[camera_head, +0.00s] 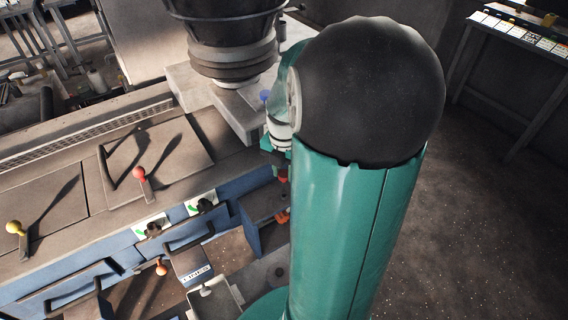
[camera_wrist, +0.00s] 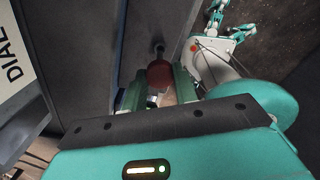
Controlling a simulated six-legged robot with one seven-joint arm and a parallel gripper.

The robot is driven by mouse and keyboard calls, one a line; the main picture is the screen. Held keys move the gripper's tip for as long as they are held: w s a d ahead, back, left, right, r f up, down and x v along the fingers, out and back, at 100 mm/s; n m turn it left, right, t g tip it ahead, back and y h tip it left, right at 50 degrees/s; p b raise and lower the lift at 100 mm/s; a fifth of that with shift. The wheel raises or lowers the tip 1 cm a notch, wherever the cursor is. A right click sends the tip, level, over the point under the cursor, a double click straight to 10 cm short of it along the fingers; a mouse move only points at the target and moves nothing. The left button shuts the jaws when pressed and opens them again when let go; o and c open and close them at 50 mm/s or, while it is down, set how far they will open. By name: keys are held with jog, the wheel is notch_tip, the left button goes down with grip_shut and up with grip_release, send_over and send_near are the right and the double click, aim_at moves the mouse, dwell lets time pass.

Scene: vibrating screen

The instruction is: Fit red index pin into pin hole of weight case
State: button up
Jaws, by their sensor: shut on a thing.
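In the wrist view the red index pin (camera_wrist: 160,74) shows as a round red knob with a thin dark shaft pointing away from me. My gripper (camera_wrist: 159,90) is shut on it, with green fingers on either side of the knob. The shaft's far end lies against or close to a dark grey surface (camera_wrist: 168,22). I cannot tell whether it is in a hole. In the head view my gripper is mostly hidden behind my arm, and a small red spot shows beneath the wrist. I cannot clearly identify the weight case or its pin hole.
A bench with red (camera_head: 139,173) and yellow (camera_head: 14,227) knobbed levers stands at left in the head view. A blue box (camera_head: 258,228) is beside my arm. A dark round hopper (camera_head: 228,40) stands behind. A white panel marked "DIAL" (camera_wrist: 14,75) is at the wrist view's left.

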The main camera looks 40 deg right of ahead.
aim_at(284, 190)
jog(key=shift+f, duration=0.5)
jog(key=shift+f, duration=2.2)
dwell(1.2)
jog(key=o, duration=1)
jog(key=shift+o, duration=0.2)
jog(key=shift+r, duration=0.1)
notch_tip(284, 190, up, 14)
jog(key=shift+f, duration=0.2)
jog(key=s+a+r+m+t, duration=0.1)
jog(key=a+r+m+t, duration=0.1)
jog(key=a+m, duration=0.5)
jog(key=s+a+r+m+t, duration=0.1)
jog(key=s+a+r+m, duration=0.1)
jog(key=a+m, duration=0.5)
jog(key=s+a+r+m+t, duration=0.1)
jog(key=a+r+m+t, duration=0.1)
jog(key=a+m, duration=0.5)
jog(key=a+r, duration=0.1)
jog(key=a, duration=0.2)
jog(key=shift+s+a+r+t, duration=0.2)
jog(key=shift+s+r+t, duration=0.1)
jog(key=shift+s, duration=0.1)
